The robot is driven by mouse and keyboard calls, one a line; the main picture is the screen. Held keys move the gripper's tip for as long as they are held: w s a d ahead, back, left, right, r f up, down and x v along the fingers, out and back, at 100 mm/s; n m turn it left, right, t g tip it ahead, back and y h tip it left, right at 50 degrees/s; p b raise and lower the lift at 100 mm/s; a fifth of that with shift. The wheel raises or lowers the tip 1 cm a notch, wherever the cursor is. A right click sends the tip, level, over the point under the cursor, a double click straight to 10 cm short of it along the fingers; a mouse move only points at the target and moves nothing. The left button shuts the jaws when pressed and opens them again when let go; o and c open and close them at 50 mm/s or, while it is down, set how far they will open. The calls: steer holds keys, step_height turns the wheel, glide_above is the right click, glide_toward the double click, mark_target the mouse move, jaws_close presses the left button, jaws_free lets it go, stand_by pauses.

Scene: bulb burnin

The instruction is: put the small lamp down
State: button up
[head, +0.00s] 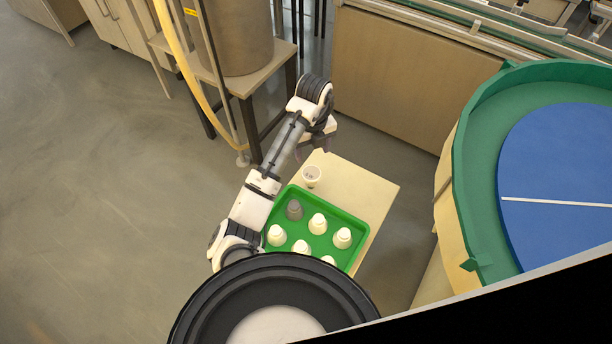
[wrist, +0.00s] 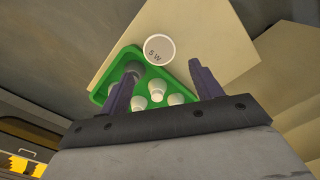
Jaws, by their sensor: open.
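A small white lamp (head: 312,175) stands on the pale table, just outside the far edge of the green tray. In the wrist view its round white face (wrist: 159,49) shows the mark "5 W". My gripper (head: 318,150) is above the table near this lamp. In the wrist view my gripper (wrist: 163,67) is open, and its two dark fingers are spread apart with nothing held between them. The lamp's face shows beyond and between the fingertips. I cannot tell the exact height of the fingers above it.
The green tray (head: 356,222) holds several white lamps and one grey lamp (head: 294,209). The pale table (head: 375,187) has bare room right of the small lamp. A stool with a metal drum (head: 237,35) stands behind left. A green-rimmed round table (head: 470,150) is at the right.

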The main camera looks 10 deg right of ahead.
step_height(320, 180, down, 8)
steer(key=b, duration=0.4)
steer(key=shift+r, duration=0.15)
steer(key=shift+s+a+f, duration=0.1)
steer(key=shift+s+f, duration=0.05)
steer(key=shift+f, duration=2.4)
steer(key=c, duration=0.8)
steer(key=shift+r, duration=0.1)
steer(key=shift+s+r+p, duration=0.1)
steer(key=shift+r+p, duration=3.7)
steer(key=shift+r, duration=6.05)
